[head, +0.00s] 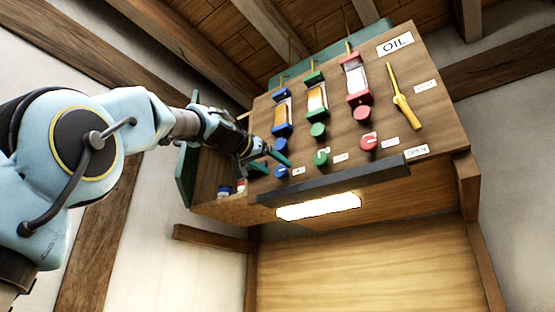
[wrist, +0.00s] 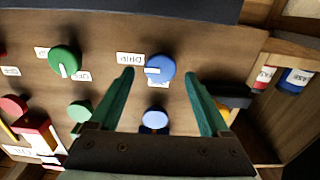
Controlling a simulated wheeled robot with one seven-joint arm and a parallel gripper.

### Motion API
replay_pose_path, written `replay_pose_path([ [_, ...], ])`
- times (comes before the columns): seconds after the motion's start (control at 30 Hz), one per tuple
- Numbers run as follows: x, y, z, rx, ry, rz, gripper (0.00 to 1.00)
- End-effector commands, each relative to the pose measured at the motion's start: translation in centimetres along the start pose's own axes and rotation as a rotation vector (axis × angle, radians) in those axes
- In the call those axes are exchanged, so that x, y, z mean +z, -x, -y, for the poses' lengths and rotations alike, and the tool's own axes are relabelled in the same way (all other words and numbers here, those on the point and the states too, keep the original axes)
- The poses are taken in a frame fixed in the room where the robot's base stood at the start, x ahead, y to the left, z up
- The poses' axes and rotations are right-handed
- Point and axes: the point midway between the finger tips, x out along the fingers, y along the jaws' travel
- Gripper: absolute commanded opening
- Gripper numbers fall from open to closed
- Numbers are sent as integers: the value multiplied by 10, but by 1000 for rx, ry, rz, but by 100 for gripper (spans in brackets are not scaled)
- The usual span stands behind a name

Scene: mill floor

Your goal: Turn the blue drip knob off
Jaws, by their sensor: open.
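The blue drip knob (wrist: 161,68) is a round dial on the wooden panel (wrist: 215,55). In the wrist view its white pointer mark points left, at the label marked DRIP (wrist: 130,58); another label shows partly beneath it. In the head view the blue knob (head: 282,172) is low on the panel's left side. My gripper (wrist: 159,73) is open, with one teal finger on each side of the knob and visible gaps to both. My gripper (head: 270,161) also shows in the head view, just left of the knob.
A green knob (head: 321,158) and a red knob (head: 369,142) sit in the same row. A second blue round knob (wrist: 155,121) lies between my fingers nearer the palm. A yellow lever (head: 402,98) is at right. A dark ledge (head: 340,177) runs below the panel.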

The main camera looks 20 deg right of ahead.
Motion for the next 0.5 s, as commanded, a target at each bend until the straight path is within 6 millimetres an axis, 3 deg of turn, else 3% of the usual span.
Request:
replay_pose_path([
  [0.2, -1, -18, 0, 1, 0, 1, 80],
  [0.5, 1, -20, 0, -1, -1, -1, 80],
])
